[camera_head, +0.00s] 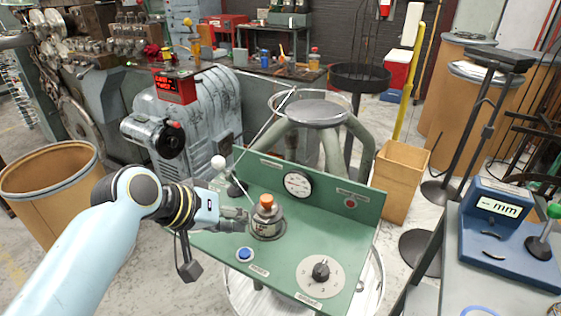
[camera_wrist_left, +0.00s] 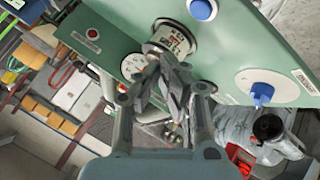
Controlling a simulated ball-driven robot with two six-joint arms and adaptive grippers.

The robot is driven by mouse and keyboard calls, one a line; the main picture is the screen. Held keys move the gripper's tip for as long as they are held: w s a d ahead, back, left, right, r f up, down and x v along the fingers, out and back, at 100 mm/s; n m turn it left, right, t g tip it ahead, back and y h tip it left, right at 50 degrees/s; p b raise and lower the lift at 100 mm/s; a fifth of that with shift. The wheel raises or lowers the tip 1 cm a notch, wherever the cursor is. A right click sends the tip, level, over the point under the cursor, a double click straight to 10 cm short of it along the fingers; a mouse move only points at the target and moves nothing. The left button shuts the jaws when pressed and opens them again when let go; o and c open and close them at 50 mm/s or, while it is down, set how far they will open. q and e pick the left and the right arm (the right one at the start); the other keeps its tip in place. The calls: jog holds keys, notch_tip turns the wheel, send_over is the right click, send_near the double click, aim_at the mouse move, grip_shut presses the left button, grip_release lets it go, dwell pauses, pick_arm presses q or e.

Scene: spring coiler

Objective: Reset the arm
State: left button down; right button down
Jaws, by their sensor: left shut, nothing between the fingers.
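My left gripper (camera_head: 243,215) is shut and empty, low over the green panel (camera_head: 300,235), at the left side of a round counter with an orange knob (camera_head: 267,201). In the left wrist view my closed fingers (camera_wrist_left: 165,62) overlap the counter (camera_wrist_left: 172,40); I cannot tell whether they touch it. A rod with a white ball (camera_head: 218,162) slants up to the left behind my gripper. A blue button (camera_head: 245,254) by a label sits in front of the counter; it also shows in the left wrist view (camera_wrist_left: 202,9). My right gripper is not in view.
A gauge (camera_head: 298,183) and red button (camera_head: 351,203) are on the panel's raised back. A black dial knob (camera_head: 321,270) is front right. A blue knob (camera_wrist_left: 263,92) on a white disc shows in the left wrist view. A blue measuring unit (camera_head: 500,225) stands at right.

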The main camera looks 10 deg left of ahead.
pick_arm(q)
jog(key=s+a+r+m+g+y, duration=0.1)
jog(key=s+a+r+g+y, duration=0.15)
jog(key=s+a, duration=0.7)
jog(key=s+a+r+m+g+y, duration=0.1)
jog(key=s+a+y, duration=0.25)
jog(key=s, duration=1.25)
notch_tip(320, 180, down, 34)
jog(key=s+a+g+b, duration=0.2)
jog(key=b, duration=0.6)
jog(key=s+a+f+b, duration=0.1)
jog(key=s+f+b, duration=0.4)
jog(key=s+f, duration=1.2)
notch_tip(320, 180, down, 4)
jog(key=shift+s+f+g, duration=0.1)
jog(key=shift+s+g, duration=0.25)
jog(key=shift+s, duration=0.05)
jog(key=shift+a, duration=0.1)
